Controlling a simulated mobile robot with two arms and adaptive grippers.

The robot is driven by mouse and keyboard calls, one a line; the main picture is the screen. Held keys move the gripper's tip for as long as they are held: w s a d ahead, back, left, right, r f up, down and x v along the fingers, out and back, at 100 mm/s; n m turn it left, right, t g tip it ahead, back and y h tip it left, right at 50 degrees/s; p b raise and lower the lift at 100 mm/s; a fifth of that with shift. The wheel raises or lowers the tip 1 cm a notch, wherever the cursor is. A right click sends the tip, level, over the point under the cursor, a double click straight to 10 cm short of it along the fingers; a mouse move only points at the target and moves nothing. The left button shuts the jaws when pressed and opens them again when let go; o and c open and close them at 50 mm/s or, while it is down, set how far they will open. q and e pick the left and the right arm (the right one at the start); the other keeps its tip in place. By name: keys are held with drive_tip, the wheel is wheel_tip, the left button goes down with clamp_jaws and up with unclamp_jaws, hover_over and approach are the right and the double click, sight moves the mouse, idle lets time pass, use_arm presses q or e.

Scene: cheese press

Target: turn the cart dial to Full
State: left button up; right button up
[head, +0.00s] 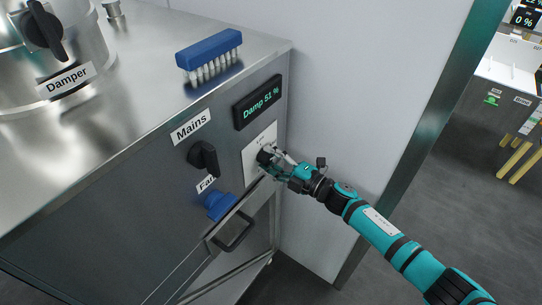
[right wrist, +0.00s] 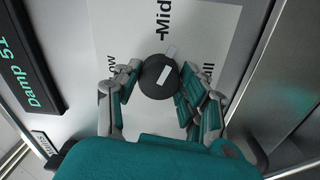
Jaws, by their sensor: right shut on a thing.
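The cart dial (head: 264,156) is a dark round knob on a white plate on the cart's front panel. In the right wrist view the dial (right wrist: 158,78) shows a white mark, which points close to the "Mid" label, slightly to its right. "Low" is at the left of the plate, and a partly hidden label ending in "ll" is at the right. My right gripper (head: 272,162) is shut on the dial, its fingers on both sides of the knob in the right wrist view (right wrist: 155,88). The display (head: 258,102) reads "Damp 51 %". My left gripper is not in view.
A black Mains knob (head: 203,157) and a blue knob (head: 219,206) sit left of the dial. A handle (head: 234,233) sticks out below. A wall is close on the right.

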drive_tip(key=m+p, duration=0.1)
drive_tip(key=m, duration=0.3)
drive_tip(key=m+p, duration=0.1)
drive_tip(key=m, duration=0.2)
drive_tip(key=shift+m, duration=0.3)
drive_tip(key=m+p, duration=0.1)
drive_tip(key=m, duration=0.2)
drive_tip(key=shift+s+f+m+p, duration=0.1)
drive_tip(key=shift+m+p, duration=0.2)
drive_tip(key=shift+m, duration=1.2)
drive_tip(key=o, duration=1.2)
drive_tip(key=v, duration=1.2)
drive_tip(key=shift+s+a, duration=0.1)
drive_tip(key=shift+a, duration=0.05)
